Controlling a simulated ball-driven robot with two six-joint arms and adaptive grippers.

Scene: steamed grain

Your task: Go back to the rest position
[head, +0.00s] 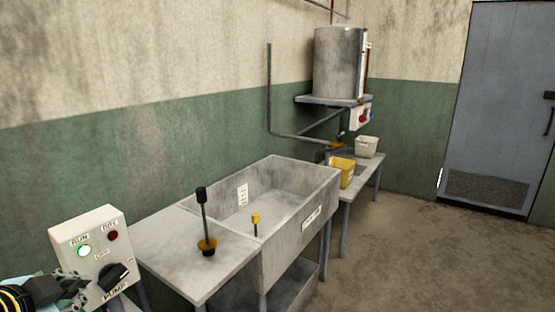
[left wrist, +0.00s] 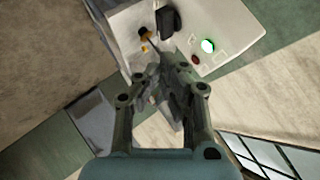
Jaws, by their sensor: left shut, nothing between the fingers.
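My left gripper (head: 72,288) is at the bottom left of the head view, close in front of the white pump control box (head: 88,226). Its fingers are shut with nothing between them. The left wrist view shows the gripper (left wrist: 168,75) with its fingers together and part of the control box (left wrist: 228,30) beyond them. The box has a lit green lamp (head: 84,251), a dark red lamp (head: 113,236) and a black knob (head: 113,273) above the PUMP label. I cannot tell whether the gripper touches the box. My right gripper is not in view.
A grey sink (head: 285,215) with a side counter (head: 185,262) stands right of the box. A low table (head: 365,180) holds a yellow bin (head: 342,172) and a pale bin (head: 367,147). The floor at right is clear toward a grey door (head: 495,100).

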